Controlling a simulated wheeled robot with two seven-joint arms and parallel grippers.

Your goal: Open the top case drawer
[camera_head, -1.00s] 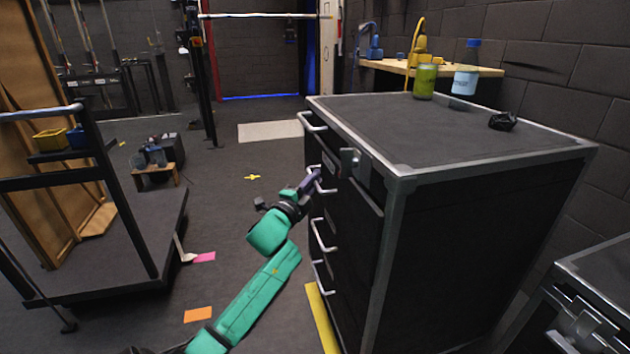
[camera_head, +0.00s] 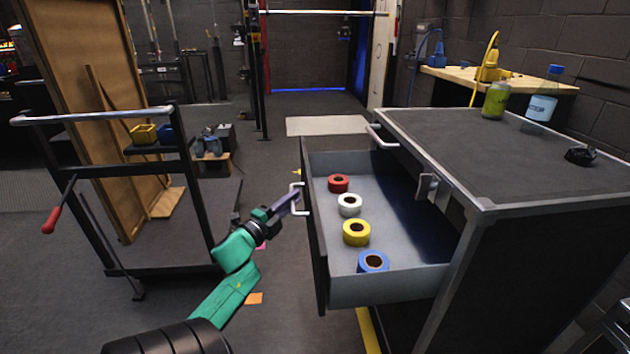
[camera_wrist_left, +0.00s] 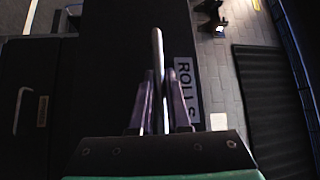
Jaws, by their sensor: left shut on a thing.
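The black case (camera_head: 520,265) with metal edges stands at the right in the head view. One drawer (camera_head: 400,288) is pulled well out to the left, below the top handle (camera_head: 380,138). My left gripper (camera_head: 293,197) is shut on the open drawer's handle (camera_head: 299,208). In the left wrist view the gripper fingers (camera_wrist_left: 160,100) close around the pale handle bar (camera_wrist_left: 157,50), beside a "ROLLS" label (camera_wrist_left: 187,90). The drawer holds red tape (camera_head: 338,183), white tape (camera_head: 349,205), yellow tape (camera_head: 356,233) and blue tape (camera_head: 373,262). My right gripper is not in view.
A green jar (camera_head: 496,100), a bottle (camera_head: 542,105) and a small black item (camera_head: 580,156) stand on the case top. A cart (camera_head: 100,220) with a metal rail stands at the left.

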